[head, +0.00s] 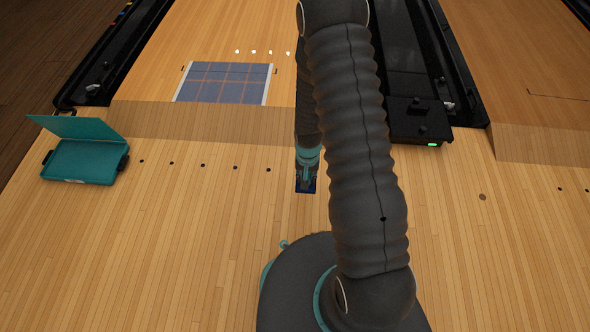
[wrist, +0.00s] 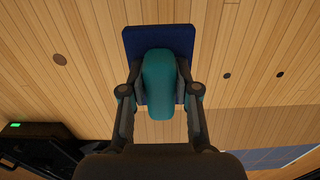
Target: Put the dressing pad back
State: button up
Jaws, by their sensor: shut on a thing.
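The dressing pad, a flat dark-blue plate (wrist: 158,35) with a rounded teal grip (wrist: 158,80), is at my gripper. In the wrist view my gripper (wrist: 160,68) has its two fingers shut on the sides of the teal grip. In the head view my gripper (head: 307,174) points down over the lane boards, and a blue edge of the pad (head: 305,187) shows below it. My arm hides part of the area to its right. Whether the pad touches the floor, I cannot tell.
An open teal case (head: 85,160) with its lid raised sits at the left. A blue gridded panel (head: 225,82) with white side strips lies farther back. A dark unit with a green light (head: 415,120) stands at back right. The boards between case and gripper are clear.

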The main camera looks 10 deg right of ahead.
jog(key=w+f, duration=0.2)
jog(key=w, duration=0.1)
jog(key=w+f+b, duration=0.1)
jog(key=w+f, duration=0.1)
jog(key=w, duration=0.2)
jog(key=w+a+f, duration=0.1)
jog(key=w+f, duration=0.1)
jog(key=w, duration=0.1)
jog(key=shift+w+a+f, duration=0.1)
jog(key=shift+w+f, duration=0.15)
jog(key=shift+w, duration=0.1)
jog(key=shift+w+f+b, duration=0.1)
jog(key=shift+f+b, duration=0.4)
jog(key=shift+f, duration=1.5)
jog(key=shift+f, duration=0.15)
jog(key=o, duration=1)
